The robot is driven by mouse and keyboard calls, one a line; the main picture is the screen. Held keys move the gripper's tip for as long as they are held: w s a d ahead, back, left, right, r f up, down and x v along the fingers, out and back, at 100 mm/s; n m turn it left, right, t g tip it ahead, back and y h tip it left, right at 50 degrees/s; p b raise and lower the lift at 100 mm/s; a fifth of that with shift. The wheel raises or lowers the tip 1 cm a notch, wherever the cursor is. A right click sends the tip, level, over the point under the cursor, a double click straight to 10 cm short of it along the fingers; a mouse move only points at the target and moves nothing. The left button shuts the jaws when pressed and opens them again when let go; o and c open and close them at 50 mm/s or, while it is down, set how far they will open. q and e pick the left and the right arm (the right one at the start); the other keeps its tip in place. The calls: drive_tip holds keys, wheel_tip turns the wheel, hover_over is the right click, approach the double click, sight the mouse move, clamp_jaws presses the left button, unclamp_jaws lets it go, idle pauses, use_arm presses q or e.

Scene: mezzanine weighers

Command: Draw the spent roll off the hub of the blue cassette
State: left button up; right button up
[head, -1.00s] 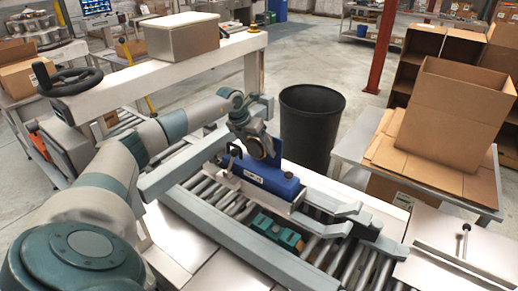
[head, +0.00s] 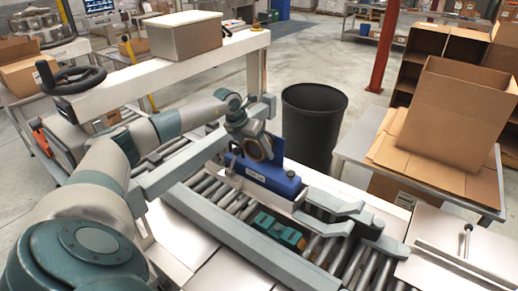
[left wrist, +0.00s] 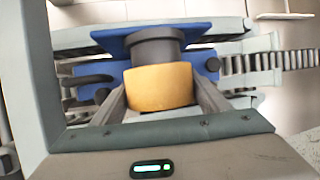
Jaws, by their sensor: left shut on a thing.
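The blue cassette (head: 270,178) stands on the roller conveyor in the head view, its upright blue plate behind my gripper. In the left wrist view the cassette (left wrist: 205,65) lies beyond the roll, with a thick dark grey hub (left wrist: 157,50) standing out from it. The tan roll (left wrist: 160,87) is at the near end of the hub, with a length of grey showing between roll and plate. I cannot tell whether the roll still surrounds the hub's end. My left gripper (head: 258,150) is shut on the roll, one finger on each side. My right gripper is not in view.
A teal part (head: 278,231) sits on the rollers in front of the cassette. Grey conveyor rails (head: 235,235) run along both sides. A black bin (head: 313,130) stands behind. A table with open cardboard boxes (head: 455,115) is at the right.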

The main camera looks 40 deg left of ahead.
use_arm(q)
drive_tip(key=shift+s+d+b, duration=0.15)
drive_tip(key=shift+s+b, duration=0.05)
drive_tip(key=shift+s, duration=1.3)
drive_tip(key=shift+s+d+b, duration=0.15)
drive_tip(key=shift+s, duration=1.3)
drive_tip(key=shift+d, duration=0.15)
